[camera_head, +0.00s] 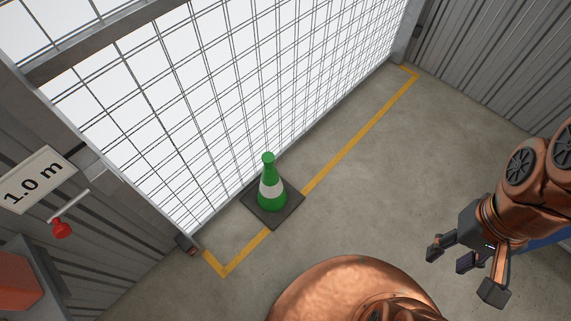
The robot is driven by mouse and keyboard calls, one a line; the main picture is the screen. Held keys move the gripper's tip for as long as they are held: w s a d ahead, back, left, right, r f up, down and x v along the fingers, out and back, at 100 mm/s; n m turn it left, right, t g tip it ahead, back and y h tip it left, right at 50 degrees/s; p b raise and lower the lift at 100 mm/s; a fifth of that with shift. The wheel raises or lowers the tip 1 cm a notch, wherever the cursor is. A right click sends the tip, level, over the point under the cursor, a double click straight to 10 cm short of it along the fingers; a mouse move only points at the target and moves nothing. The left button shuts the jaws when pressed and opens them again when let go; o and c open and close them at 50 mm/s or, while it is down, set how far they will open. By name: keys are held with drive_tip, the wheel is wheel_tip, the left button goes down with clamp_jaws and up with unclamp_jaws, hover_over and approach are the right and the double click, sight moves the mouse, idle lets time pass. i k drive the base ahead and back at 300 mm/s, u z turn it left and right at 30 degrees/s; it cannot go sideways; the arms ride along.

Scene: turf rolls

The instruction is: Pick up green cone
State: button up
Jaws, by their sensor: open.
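A green cone (270,196) with a white band stands upright on a dark square base (284,217). It is on the concrete floor close to the wire mesh fence, and its base overlaps the yellow floor line. My gripper (461,268) is at the lower right of the view, open and empty. It is well to the right of the cone and apart from it. Nothing covers the cone in this view.
The wire mesh fence (250,85) runs behind the cone. A yellow line (345,156) marks the floor along it. A "1.0 m" sign (38,180) and a red knob (61,229) are at the left. Bare concrete floor (390,190) lies between cone and gripper.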

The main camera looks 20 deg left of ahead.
sight(272, 199)
drive_tip(key=i, duration=2.25)
drive_tip(key=u, duration=5.75)
